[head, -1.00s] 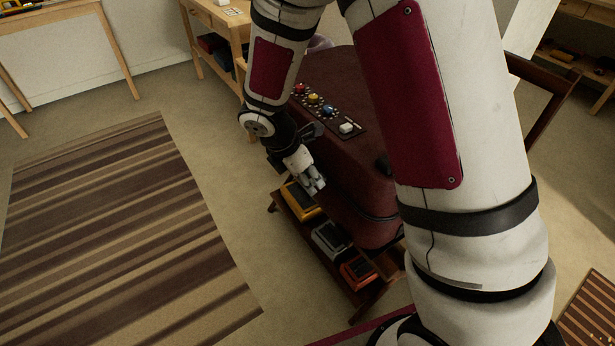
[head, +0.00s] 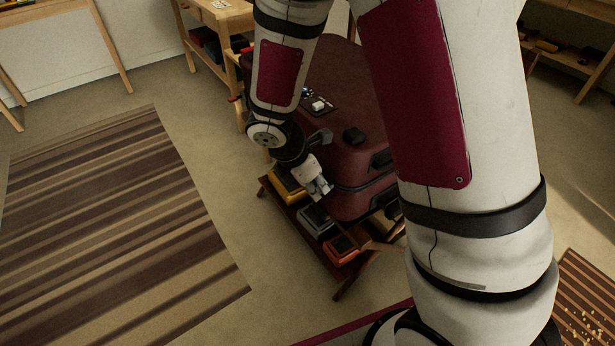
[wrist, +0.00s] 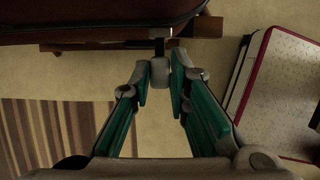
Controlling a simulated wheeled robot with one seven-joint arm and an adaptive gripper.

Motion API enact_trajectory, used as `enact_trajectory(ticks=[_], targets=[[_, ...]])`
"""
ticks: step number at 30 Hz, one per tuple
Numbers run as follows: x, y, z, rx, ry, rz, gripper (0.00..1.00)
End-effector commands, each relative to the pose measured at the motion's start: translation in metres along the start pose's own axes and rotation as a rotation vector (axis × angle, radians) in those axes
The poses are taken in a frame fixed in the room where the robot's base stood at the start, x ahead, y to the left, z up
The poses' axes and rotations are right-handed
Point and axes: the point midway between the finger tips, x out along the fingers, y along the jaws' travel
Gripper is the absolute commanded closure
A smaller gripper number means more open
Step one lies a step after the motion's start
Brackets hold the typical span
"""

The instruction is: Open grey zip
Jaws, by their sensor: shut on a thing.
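The dark red suitcase (head: 352,105) lies on a low wooden rack, partly hidden by my arm. A dark seam (head: 368,184) runs around its side. My gripper (head: 319,188) is beside the long side of the suitcase, at about seam height. In the wrist view my gripper (wrist: 160,82) has its green-padded fingers close together around a small grey zip pull (wrist: 160,70). The pull hangs by a dark stem below the suitcase edge (wrist: 95,28). I cannot tell how far the seam is parted.
Yellow (head: 287,182), grey (head: 315,221) and orange (head: 341,248) boxes sit on the rack (head: 345,286) below my gripper. A striped rug (head: 110,220) lies on open floor at left. A wooden table (head: 222,18) stands behind. A red-rimmed panel (wrist: 282,88) shows in the wrist view.

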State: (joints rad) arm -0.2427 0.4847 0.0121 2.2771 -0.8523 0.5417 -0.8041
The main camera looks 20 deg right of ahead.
Motion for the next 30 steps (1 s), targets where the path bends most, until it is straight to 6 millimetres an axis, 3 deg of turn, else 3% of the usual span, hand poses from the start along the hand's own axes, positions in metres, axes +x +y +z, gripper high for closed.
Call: enact_trajectory(ticks=[12, 13, 15, 16, 25, 30], targets=[[0.0, -0.009, -0.001, 0.001, 0.0, -0.006, 1.0], [0.001, -0.009, -0.001, 0.001, 0.0, -0.006, 0.81], [0.001, -0.009, 0.0, 0.0, 0.0, -0.006, 0.66], [0.001, -0.009, 0.0, 0.0, 0.0, -0.006, 0.63], [-0.001, -0.007, 0.0, 0.0, 0.0, -0.001, 0.63], [-0.016, -0.005, 0.0, 0.002, 0.0, 0.004, 0.63]])
